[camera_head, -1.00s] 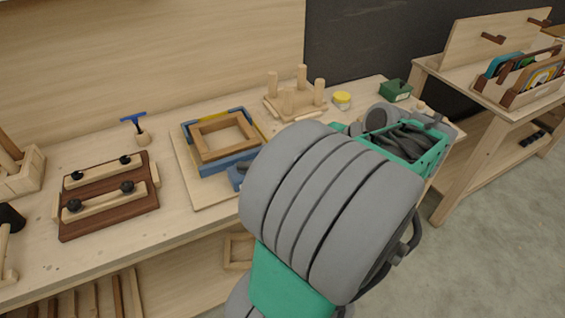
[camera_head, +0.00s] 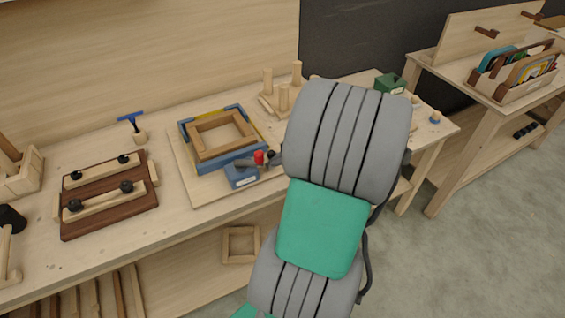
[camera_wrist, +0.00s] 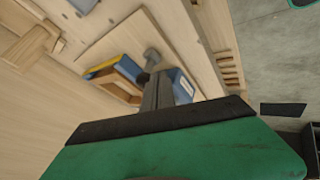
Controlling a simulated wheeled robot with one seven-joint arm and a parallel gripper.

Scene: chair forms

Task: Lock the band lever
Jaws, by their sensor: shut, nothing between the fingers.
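The wooden frame (camera_head: 222,134) lies on a pale board with a blue band (camera_head: 229,158) around it. A blue block (camera_head: 241,177) with a white label sits at its front right corner. A dark grey lever (camera_head: 246,163) lies above this block, with a red part (camera_head: 261,157) near its right end. In the wrist view my gripper (camera_wrist: 158,88) is shut and empty, pointing toward the frame (camera_wrist: 118,85) and blue block (camera_wrist: 180,84). Whether the fingers touch the lever cannot be told.
A dark board with two clamped wooden bars (camera_head: 108,196) lies left on the bench. A blue-handled tool (camera_head: 132,122) stands behind it. A peg stand (camera_head: 283,95) and green box (camera_head: 389,85) are at the back. A side table (camera_head: 480,82) stands right.

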